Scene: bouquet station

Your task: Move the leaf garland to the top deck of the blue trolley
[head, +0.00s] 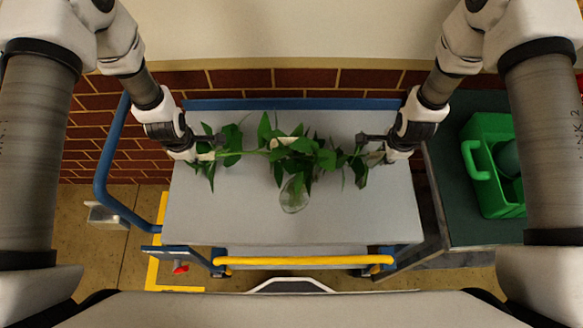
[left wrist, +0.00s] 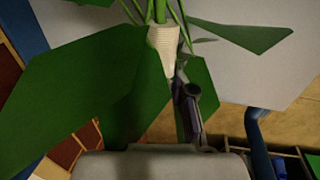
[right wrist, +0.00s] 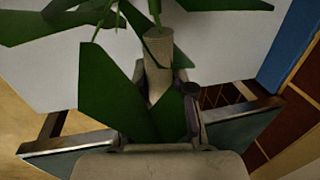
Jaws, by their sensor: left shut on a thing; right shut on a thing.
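The leaf garland (head: 325,158) is a green leafy strand stretched left to right over the grey top deck (head: 235,212) of the blue trolley. My left gripper (head: 207,140) is shut on its left end, a ribbed beige grip (left wrist: 163,42) seen in the left wrist view. My right gripper (head: 372,141) is shut on its right end, a beige cylinder (right wrist: 157,65) seen in the right wrist view. Leaves hide parts of both grippers' fingers. I cannot tell whether the garland's middle touches the deck.
A clear glass vase (head: 294,197) is at the deck's middle, partly covered by garland leaves. A yellow bar (head: 300,261) runs along the near side, and a blue handle (head: 102,175) is at left. A green caddy (head: 490,190) stands on a dark table (head: 458,215) at right.

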